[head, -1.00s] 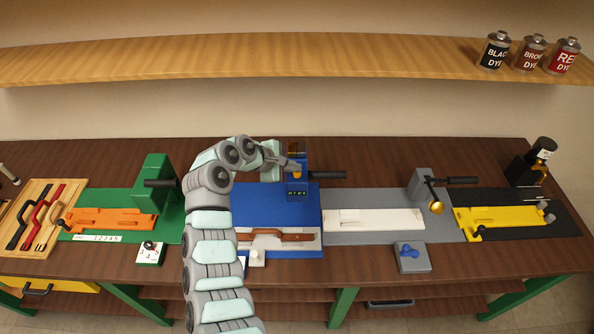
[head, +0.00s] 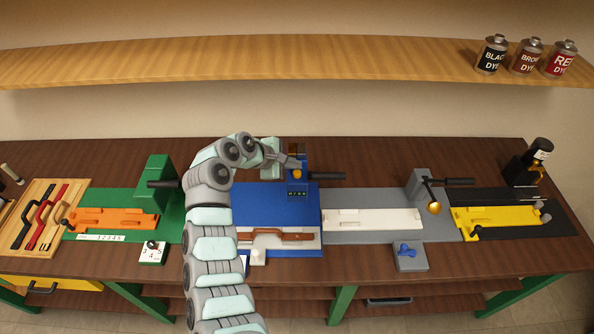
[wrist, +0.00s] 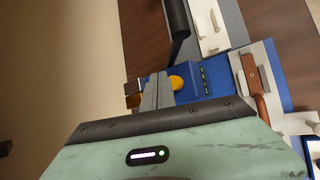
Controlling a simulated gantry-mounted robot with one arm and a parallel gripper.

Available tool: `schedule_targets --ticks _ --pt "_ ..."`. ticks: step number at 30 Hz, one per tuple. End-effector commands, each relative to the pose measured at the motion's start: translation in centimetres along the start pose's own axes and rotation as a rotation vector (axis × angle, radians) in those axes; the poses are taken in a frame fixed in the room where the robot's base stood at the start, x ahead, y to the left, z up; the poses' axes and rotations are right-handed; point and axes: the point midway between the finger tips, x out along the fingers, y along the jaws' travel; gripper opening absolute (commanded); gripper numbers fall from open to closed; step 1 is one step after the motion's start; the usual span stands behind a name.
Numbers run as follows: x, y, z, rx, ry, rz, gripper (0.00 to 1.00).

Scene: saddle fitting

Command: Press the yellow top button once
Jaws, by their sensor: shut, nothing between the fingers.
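The yellow top button (head: 297,174) is a small rounded knob on the blue machine (head: 298,184) with a dark digital display below it. In the wrist view the button (wrist: 176,83) shows just beside my fingertips. My gripper (head: 301,163) is shut and empty, with its tips close to the button, on its upper side in the head view. In the wrist view the shut fingers (wrist: 157,80) partly cover the machine's blue body. I cannot tell whether they touch the button. The display digits are too small to read surely.
A black lever (head: 327,176) sticks out to the right of the machine. A brown strap piece (head: 276,236) lies on a white fixture in front. A green station (head: 155,185) stands left and a grey one (head: 421,185) right. The shelf (head: 250,62) runs above.

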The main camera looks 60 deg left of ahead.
Motion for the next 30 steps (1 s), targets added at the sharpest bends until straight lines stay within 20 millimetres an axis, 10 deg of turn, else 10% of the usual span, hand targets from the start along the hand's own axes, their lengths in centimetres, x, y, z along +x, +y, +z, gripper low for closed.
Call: schedule_targets --ticks 30 --pt "-3.5 2.5 2.5 0.000 0.000 0.000 0.00"
